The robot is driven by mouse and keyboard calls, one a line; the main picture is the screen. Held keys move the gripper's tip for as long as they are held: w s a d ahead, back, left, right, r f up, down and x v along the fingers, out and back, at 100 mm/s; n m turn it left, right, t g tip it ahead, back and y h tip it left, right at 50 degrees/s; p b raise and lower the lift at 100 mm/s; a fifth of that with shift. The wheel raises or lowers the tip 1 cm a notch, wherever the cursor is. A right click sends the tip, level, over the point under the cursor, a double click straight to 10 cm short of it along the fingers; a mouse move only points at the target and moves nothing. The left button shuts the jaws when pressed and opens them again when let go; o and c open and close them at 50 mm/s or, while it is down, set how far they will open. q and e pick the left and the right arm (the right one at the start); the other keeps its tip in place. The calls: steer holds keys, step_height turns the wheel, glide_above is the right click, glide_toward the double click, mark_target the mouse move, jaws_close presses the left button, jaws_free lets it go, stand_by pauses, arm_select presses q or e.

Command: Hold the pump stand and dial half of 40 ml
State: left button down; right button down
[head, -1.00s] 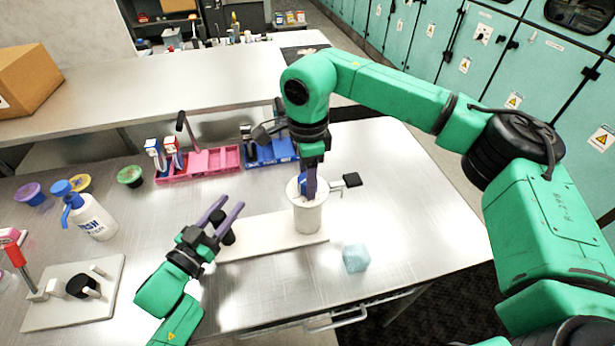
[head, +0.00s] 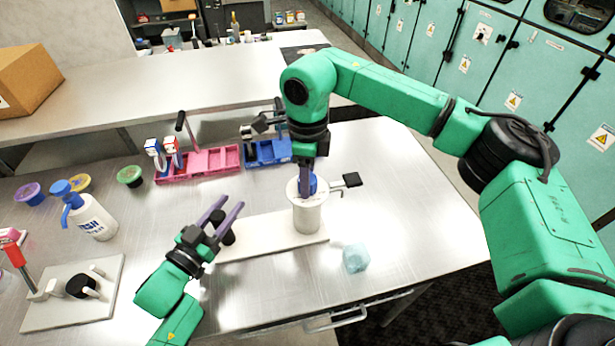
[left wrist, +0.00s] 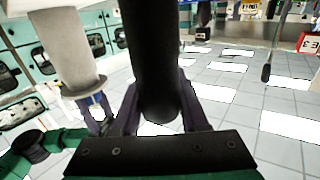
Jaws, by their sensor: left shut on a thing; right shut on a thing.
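The pump stand has a white base plate (head: 275,238), a black upright post (head: 228,238) and a white cylinder (head: 308,219) with a blue dial (head: 312,184) on top. My left gripper (head: 228,206) is shut on the black post, which also stands between its fingers in the left wrist view (left wrist: 157,60). My right gripper (head: 305,190) reaches down from above and is shut on the blue dial, with its purple fingers partly covering it. The white cylinder shows upside down in the left wrist view (left wrist: 66,50). Any dial scale is too small to read.
A pale blue cube (head: 356,258) lies right of the stand. A pink tray (head: 208,162) and a blue tray (head: 268,153) sit behind. A white bottle (head: 93,217), small bowls and another white board (head: 52,315) are at left. The table's right side is clear.

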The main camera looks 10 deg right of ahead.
arm_select(q)
steer(key=shift+f, duration=0.1)
arm_select(e)
steer(key=m, duration=0.5)
steer(key=shift+m, duration=0.4)
steer(key=m, duration=0.5)
steer(key=shift+m, duration=0.3)
steer(key=shift+c, duration=1.4)
jaws_free()
step_height(320, 180, up, 12)
